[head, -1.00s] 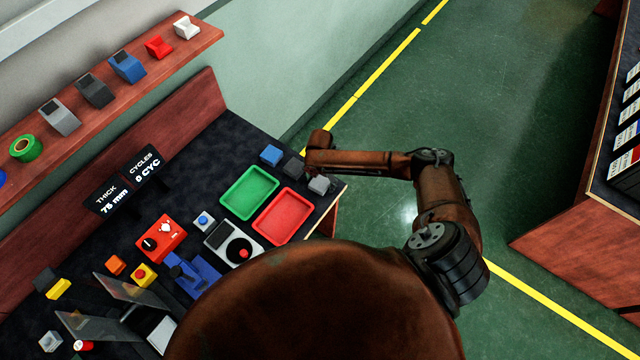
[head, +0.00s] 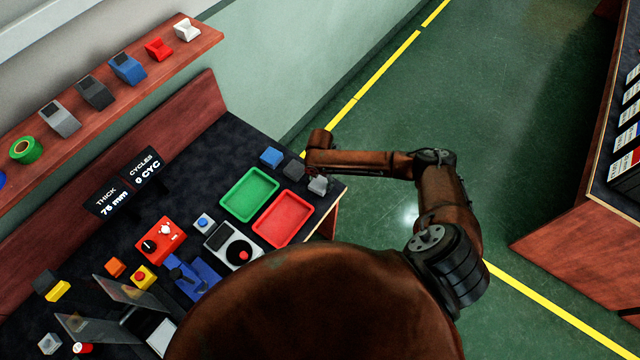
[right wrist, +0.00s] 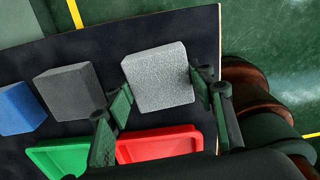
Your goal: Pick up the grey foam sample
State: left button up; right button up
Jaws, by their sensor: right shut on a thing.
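The grey foam sample (right wrist: 158,76) is a light grey, speckled block. In the right wrist view it sits between the two fingers of my right gripper (right wrist: 163,98), which is shut on it. In the head view the light grey block (head: 318,186) is at the bench's right corner, beside my right wrist, and the fingers are hard to make out there. I cannot tell whether the block is clear of the bench. My left gripper is not in view.
A dark grey block (right wrist: 68,91) and a blue block (right wrist: 18,108) stand left of the sample. A red tray (head: 283,218) and a green tray (head: 249,193) lie close by. The bench edge is just to the right, with green floor beyond.

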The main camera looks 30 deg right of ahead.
jog(key=s+r, duration=0.1)
jog(key=r, duration=0.1)
jog(key=s+a+r, duration=0.1)
jog(key=r, duration=0.2)
jog(key=s+r, duration=0.2)
jog(key=shift+a+r, duration=0.15)
jog(key=shift+a, duration=0.2)
jog(key=s+a+r, duration=0.4)
jog(key=s+r, duration=0.1)
jog(key=s, duration=0.4)
jog(key=w+a+r+m+b, duration=0.2)
jog(key=w+r+m, duration=0.2)
jog(key=r+m, duration=0.5)
jog(key=w+a+r+m+b, duration=0.2)
jog(key=w+a+r+m, duration=0.1)
jog(key=r+m, duration=0.7)
jog(key=m, duration=0.4)
jog(key=shift+w+a+m, duration=0.25)
jog(key=shift+w+m, duration=0.05)
jog(key=shift+w, duration=0.1)
